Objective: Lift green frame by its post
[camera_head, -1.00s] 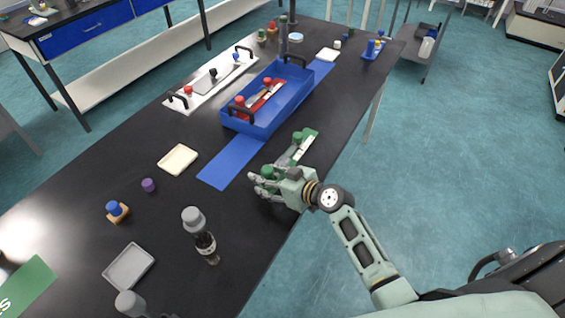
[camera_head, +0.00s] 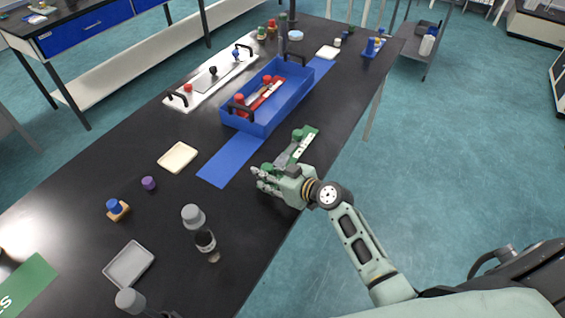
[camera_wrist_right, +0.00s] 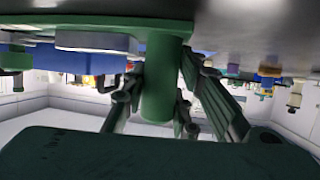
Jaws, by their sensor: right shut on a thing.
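The green frame (camera_head: 304,139) is a flat green piece with a grey part on it, near the right edge of the black table. Its green post (camera_head: 267,168) shows at its near end, between the fingers of my right gripper (camera_head: 262,175). In the right wrist view the post (camera_wrist_right: 160,85) is a thick green cylinder. My right gripper's fingers (camera_wrist_right: 160,110) are shut on it from both sides. I cannot tell whether the frame touches the table. My left gripper is not in view.
A blue tray (camera_head: 297,97) with red-handled pieces stands beyond the frame, on a blue strip (camera_head: 229,160). A bottle with a grey cap (camera_head: 203,236), a cream dish (camera_head: 178,157) and a grey dish (camera_head: 129,265) lie nearer and left.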

